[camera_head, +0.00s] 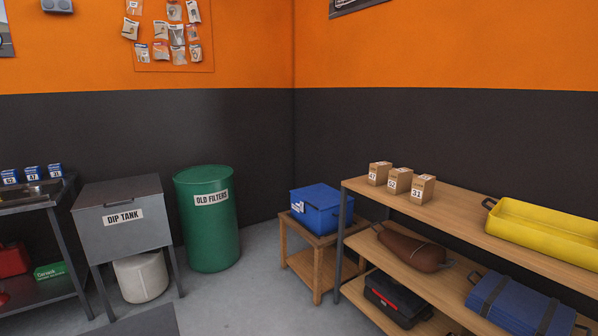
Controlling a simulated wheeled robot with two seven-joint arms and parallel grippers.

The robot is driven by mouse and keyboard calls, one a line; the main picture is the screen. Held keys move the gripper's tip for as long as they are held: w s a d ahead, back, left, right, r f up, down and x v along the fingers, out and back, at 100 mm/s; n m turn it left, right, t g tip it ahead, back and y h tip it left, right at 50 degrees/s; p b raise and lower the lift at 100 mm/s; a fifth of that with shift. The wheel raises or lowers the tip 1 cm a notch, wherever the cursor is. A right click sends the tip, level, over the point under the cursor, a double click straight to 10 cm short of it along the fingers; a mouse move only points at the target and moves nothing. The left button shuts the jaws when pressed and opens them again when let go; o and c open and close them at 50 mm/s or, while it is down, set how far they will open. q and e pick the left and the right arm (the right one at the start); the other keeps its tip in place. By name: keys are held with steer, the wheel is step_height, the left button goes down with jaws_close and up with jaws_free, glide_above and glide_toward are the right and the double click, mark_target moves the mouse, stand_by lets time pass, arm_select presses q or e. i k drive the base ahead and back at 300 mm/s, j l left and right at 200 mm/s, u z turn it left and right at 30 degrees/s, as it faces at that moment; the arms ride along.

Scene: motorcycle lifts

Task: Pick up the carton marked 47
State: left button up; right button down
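Three small brown cartons stand in a row on the top board of the wooden shelf. The left carton (379,174) has a small label that may read 47. The middle carton (398,182) has a label too small to read surely. The right carton (422,188) reads 31. Three small blue cartons stand at the far left on the metal bench; the middle blue carton (33,173) seems to read 47, the left blue carton (10,177) perhaps 62, the right blue carton (56,171) perhaps 31. Neither of my grippers is in view.
The shelf (460,219) also holds a yellow tray (545,232). A blue box (320,212) sits on a low wooden stand (300,262). A green drum (208,225) and dip tank (122,225) stand left. Grey floor (240,305) is open in front.

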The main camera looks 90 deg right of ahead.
mark_target(379, 172)
steer(key=z, duration=3.55)
